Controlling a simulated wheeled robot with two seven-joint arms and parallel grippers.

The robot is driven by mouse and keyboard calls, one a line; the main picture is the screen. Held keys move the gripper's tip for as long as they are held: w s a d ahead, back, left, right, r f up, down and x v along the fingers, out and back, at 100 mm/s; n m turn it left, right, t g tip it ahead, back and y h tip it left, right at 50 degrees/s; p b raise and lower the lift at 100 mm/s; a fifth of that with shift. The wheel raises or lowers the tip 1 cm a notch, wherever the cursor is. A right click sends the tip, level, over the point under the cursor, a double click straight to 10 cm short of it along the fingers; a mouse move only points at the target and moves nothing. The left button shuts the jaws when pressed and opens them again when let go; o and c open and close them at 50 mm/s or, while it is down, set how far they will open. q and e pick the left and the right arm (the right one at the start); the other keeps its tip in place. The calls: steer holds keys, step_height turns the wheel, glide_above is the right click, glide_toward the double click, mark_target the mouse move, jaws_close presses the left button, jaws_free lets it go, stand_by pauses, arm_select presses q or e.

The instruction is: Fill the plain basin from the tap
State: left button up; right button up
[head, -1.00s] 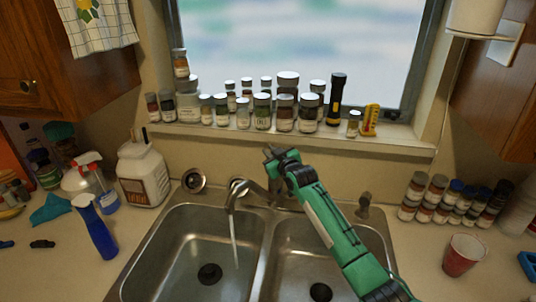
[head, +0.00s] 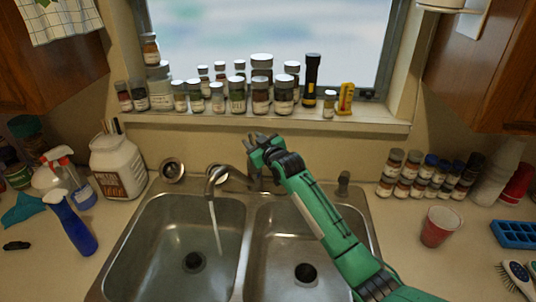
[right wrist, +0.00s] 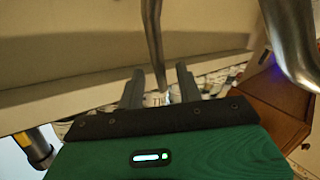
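The sink has a left steel basin (head: 150,245) and a right steel basin (head: 275,230). Both drains show, and I cannot tell which basin the task calls plain. The tap (head: 215,178) runs, and its thin water stream (head: 215,228) falls into the left basin. I cannot tell whether water stands there. My right gripper (head: 258,141) is behind the tap, near the wall. In the right wrist view its two fingers (right wrist: 158,87) are apart, with a thin metal rod (right wrist: 155,45), likely the tap lever, between them and gaps on both sides. My left gripper is not in view.
Spice jars (head: 237,98) and a black flashlight (head: 311,80) line the sill. A blue spray bottle (head: 72,222) and a white tub (head: 118,165) stand left. A red cup (head: 438,226), more jars (head: 430,178) and a blue tray (head: 515,235) are on the right.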

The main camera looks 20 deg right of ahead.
steer(key=b+v, duration=0.2)
steer(key=v, duration=0.8)
steer(key=shift+b, duration=0.3)
stand_by(6.7)
